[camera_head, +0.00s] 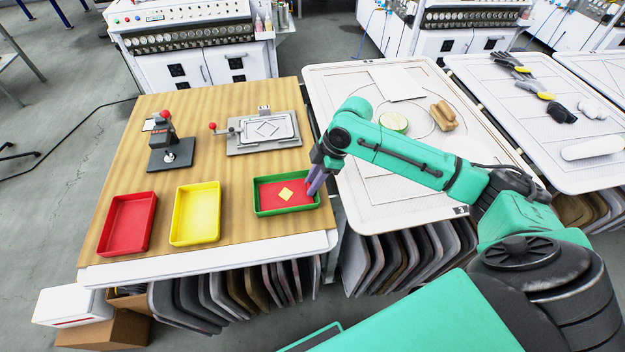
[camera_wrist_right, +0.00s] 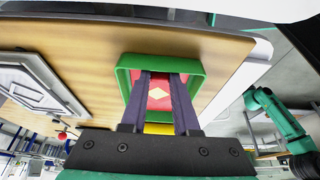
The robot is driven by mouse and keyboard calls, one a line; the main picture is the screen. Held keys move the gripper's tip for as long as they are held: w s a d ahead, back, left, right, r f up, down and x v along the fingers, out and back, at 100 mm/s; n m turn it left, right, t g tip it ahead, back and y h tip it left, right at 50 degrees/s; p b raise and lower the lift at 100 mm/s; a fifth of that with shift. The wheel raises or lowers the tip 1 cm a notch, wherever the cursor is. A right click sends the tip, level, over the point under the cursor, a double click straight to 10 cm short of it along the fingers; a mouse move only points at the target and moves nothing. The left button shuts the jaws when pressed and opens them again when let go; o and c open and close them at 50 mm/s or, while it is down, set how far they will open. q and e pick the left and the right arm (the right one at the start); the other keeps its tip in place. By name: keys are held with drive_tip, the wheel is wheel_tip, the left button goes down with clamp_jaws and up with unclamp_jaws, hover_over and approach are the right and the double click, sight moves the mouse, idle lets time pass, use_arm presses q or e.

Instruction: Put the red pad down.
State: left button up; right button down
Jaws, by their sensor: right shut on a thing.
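The red pad (camera_head: 270,194) is a flat red rectangle with a pale yellow diamond on top. It is within the walls of the green tray (camera_head: 287,211) at the front right of the wooden table. My right gripper (camera_head: 316,188) reaches over the tray's right end and is shut on the pad's edge. In the right wrist view, the red pad (camera_wrist_right: 160,83) shows between the two purple-grey fingers, framed by the green tray (camera_wrist_right: 191,66). Whether the pad touches the tray's floor I cannot tell. My left gripper is not visible.
A yellow tray (camera_head: 196,238) and a red tray (camera_head: 128,249) stand left of the green one. Behind are a small press (camera_head: 170,150) and a metal fixture (camera_head: 265,147) with a red-knobbed lever. A white-topped table (camera_head: 350,170) stands to the right.

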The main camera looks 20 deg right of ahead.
drive_tip(key=c, duration=0.7)
unclamp_jaws()
drive_tip(key=shift+o, duration=0.2)
drive_tip(key=b+v, duration=0.1)
drive_tip(key=v, duration=1.1)
